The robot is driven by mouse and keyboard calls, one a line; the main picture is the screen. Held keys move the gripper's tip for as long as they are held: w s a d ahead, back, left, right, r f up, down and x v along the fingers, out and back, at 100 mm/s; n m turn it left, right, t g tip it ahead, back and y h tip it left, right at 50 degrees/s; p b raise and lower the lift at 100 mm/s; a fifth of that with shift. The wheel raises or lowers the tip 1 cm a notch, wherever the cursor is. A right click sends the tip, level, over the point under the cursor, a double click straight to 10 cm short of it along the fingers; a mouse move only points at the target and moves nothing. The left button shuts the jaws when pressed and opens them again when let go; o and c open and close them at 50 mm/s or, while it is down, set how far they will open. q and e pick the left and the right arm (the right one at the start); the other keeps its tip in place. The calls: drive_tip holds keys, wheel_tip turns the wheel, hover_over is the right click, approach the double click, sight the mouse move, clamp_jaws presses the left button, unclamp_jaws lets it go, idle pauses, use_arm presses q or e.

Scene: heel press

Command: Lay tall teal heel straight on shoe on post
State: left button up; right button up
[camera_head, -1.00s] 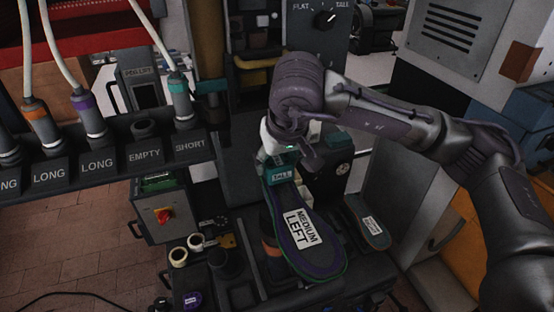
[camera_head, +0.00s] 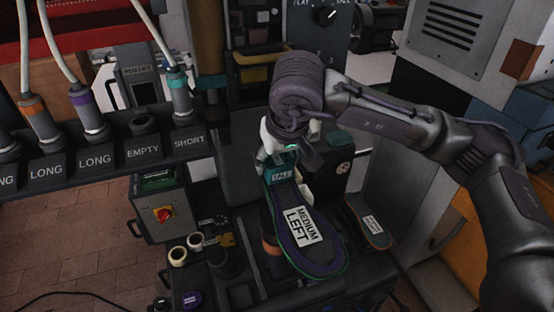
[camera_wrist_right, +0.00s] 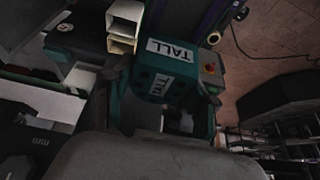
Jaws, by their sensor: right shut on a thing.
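My right gripper (camera_head: 279,155) is shut on the teal heel (camera_head: 281,174), which carries a TALL label. The heel is at the far end of the shoe (camera_head: 304,243), a dark sole with purple and green edging and a MEDIUM LEFT label. The sole lies up on the post, which it mostly hides. In the right wrist view the teal heel (camera_wrist_right: 160,84) sits between the fingers, with TALL on two faces. Whether the heel touches the sole is unclear. My left gripper is out of view.
A smaller labelled sole (camera_head: 369,221) lies to the right. A rack (camera_head: 110,155) with LONG, EMPTY and SHORT slots stands at the left. Tape rolls (camera_head: 195,241) and a purple-topped item (camera_head: 192,299) are at the lower left. The press (camera_head: 250,100) stands behind the shoe.

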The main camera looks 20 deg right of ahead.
drive_tip(key=shift+f, duration=0.2)
drive_tip(key=o, duration=1.3)
drive_tip(key=v, duration=1.2)
